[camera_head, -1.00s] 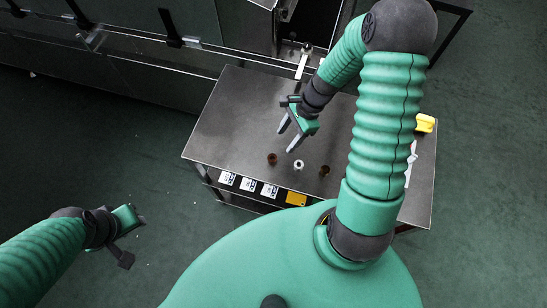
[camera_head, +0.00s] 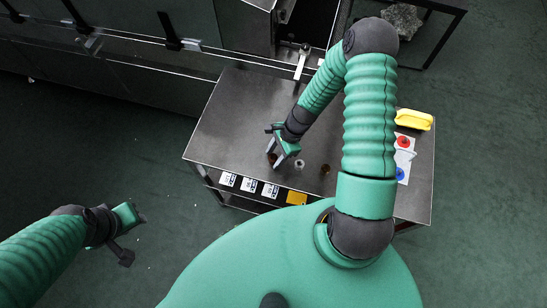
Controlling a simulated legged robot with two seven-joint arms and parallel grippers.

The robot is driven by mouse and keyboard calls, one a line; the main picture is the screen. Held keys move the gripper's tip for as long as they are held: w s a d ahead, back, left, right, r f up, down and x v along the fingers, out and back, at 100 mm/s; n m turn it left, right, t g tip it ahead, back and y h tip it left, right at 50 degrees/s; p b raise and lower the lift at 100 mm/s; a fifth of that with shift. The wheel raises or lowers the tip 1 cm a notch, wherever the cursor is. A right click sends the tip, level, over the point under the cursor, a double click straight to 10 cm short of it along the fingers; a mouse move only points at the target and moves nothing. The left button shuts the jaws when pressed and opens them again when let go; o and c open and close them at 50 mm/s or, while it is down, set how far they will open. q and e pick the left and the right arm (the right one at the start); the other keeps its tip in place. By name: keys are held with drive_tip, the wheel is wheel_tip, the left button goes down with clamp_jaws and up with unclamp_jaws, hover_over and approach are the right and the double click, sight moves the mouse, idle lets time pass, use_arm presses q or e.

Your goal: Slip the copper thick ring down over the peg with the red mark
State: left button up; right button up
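Three small round rings stand in a row near the table's front edge: a brown one (camera_head: 271,159) on the left, a silvery one (camera_head: 299,164) in the middle and another dark brown one (camera_head: 325,169) on the right. The brown tones are too close to tell which is copper. My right gripper (camera_head: 275,157) points down at the left ring, fingers apart, partly covering it; contact cannot be told. A white board (camera_head: 405,157) on the right carries a red mark (camera_head: 404,142) and a blue mark (camera_head: 401,174); its pegs are unclear. My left gripper (camera_head: 130,229) hangs left of the table.
The grey metal table (camera_head: 235,115) is bare on its left and back. A yellow object (camera_head: 414,120) lies behind the board. A dark machine (camera_head: 130,50) stands behind.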

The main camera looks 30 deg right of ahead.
drive_tip(key=shift+a, duration=0.25)
drive_tip(key=c, duration=0.7)
clamp_jaws()
drive_tip(key=shift+d, duration=0.25)
